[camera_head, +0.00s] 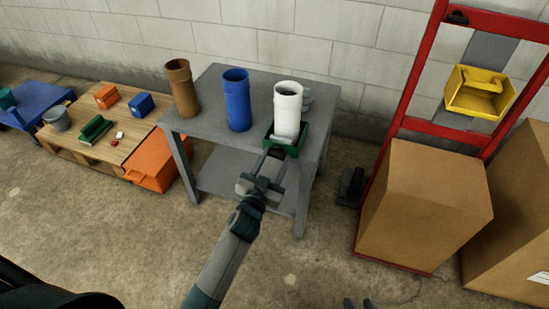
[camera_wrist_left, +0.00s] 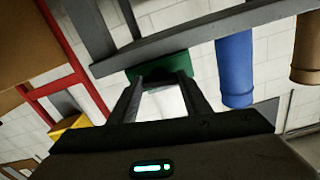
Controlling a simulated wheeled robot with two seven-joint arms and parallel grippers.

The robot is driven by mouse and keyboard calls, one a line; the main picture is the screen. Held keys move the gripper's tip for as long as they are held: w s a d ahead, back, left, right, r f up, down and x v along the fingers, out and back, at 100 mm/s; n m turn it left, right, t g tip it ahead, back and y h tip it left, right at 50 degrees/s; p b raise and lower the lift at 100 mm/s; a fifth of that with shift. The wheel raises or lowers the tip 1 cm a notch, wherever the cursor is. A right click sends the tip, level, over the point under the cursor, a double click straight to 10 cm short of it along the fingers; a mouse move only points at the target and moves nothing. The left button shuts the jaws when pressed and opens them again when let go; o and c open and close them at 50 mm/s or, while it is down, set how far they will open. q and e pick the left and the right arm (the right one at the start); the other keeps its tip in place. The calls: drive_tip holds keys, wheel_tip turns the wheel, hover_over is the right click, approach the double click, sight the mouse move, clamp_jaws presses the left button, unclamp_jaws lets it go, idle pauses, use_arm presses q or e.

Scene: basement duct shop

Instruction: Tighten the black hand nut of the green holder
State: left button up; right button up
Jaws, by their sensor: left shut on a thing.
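The green holder (camera_head: 298,137) sits at the front edge of the grey table, around the foot of a white pipe (camera_head: 287,105). It also shows in the left wrist view (camera_wrist_left: 160,66), directly beyond my fingertips. My left gripper (camera_head: 273,153) reaches up to the holder's front side and is shut on a small dark part there, which looks like the black hand nut. The fingers hide most of the nut, and its turn position cannot be seen. My right gripper (camera_head: 359,303) shows only its fingertips at the bottom edge, apart and empty.
A blue pipe (camera_head: 237,100) and a brown pipe (camera_head: 182,88) stand on the grey table (camera_head: 212,92). A wooden pallet table with small items is at left. A red rack (camera_head: 398,115) and cardboard box (camera_head: 430,205) stand at right. Floor before the table is clear.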

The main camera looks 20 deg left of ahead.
use_arm(q)
drive_tip(key=shift+m+p, duration=0.35)
drive_tip(key=shift+m, duration=0.45)
drive_tip(key=m, duration=0.2)
drive_tip(key=shift+m+p, duration=0.4)
drive_tip(key=m, duration=0.2)
drive_tip(key=shift+m, duration=0.3)
drive_tip(key=m+p, duration=0.1)
drive_tip(key=m, duration=0.3)
drive_tip(key=shift+m, duration=0.3)
drive_tip(key=m, duration=0.3)
drive_tip(key=shift+m, duration=0.6)
use_arm(e)
drive_tip(key=s+d+f+g, duration=0.1)
drive_tip(key=s+d+f+g+h, duration=0.1)
drive_tip(key=d, duration=0.1)
drive_tip(key=shift+s+d+f+g+h, duration=0.1)
drive_tip(key=shift+s+g+h, duration=0.2)
drive_tip(key=shift+g, duration=0.1)
drive_tip(key=shift+s+f, duration=0.1)
drive_tip(key=shift+s, duration=0.25)
